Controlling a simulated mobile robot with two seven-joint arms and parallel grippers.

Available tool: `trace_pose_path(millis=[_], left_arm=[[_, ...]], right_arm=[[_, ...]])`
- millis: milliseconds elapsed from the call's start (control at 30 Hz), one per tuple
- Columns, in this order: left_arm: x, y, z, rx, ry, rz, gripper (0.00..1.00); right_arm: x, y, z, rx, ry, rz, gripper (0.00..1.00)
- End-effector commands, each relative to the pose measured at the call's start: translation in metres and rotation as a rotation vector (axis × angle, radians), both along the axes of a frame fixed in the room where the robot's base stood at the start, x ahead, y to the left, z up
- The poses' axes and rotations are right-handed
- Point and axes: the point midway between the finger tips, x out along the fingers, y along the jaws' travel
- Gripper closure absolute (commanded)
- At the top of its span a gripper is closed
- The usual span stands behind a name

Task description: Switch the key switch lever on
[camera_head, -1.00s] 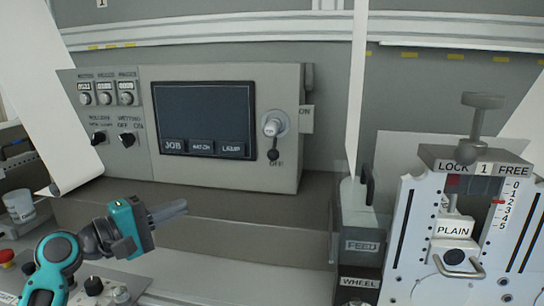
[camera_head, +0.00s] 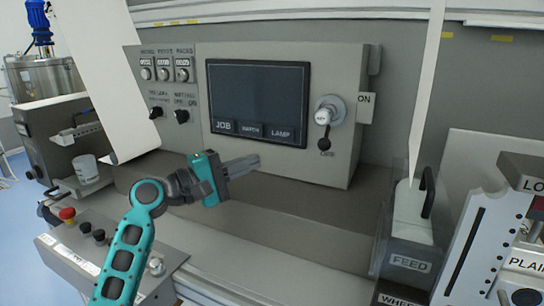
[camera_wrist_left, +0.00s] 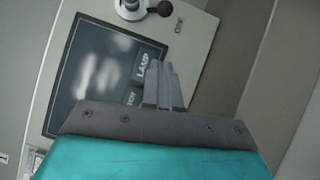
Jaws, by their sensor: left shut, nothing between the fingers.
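The key switch (camera_head: 330,108) is a round silver boss on the right of the grey control panel, between an ON label above right and an OFF label below. Its lever (camera_head: 324,143), with a dark ball end, points down toward OFF. In the left wrist view the switch (camera_wrist_left: 131,6) is at the top edge, with its dark lever knob (camera_wrist_left: 165,8) to the right. My left gripper (camera_head: 257,161) is shut and empty, below the screen and left of the lever, apart from it. Its fingers also show in the left wrist view (camera_wrist_left: 163,72). My right gripper is not seen.
The dark screen (camera_head: 258,97) fills the panel's middle, with several knobs to its left. A grey ledge (camera_head: 300,205) runs below the panel. A FEED lever unit (camera_head: 411,262) stands to the right. A red button (camera_head: 67,214) is at lower left.

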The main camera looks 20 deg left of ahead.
Motion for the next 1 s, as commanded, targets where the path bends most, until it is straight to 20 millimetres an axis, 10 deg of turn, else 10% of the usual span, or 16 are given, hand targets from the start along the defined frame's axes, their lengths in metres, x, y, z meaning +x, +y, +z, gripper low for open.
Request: trace_pose_path(millis=[433,1000], left_arm=[[0.074,-0.054,0.012,-0.002,0.0,-0.003,1.0],[0.078,-0.091,0.017,0.001,0.0,0.0,1.0]], right_arm=[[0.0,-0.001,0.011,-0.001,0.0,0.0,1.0],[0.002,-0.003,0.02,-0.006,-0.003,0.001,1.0]])
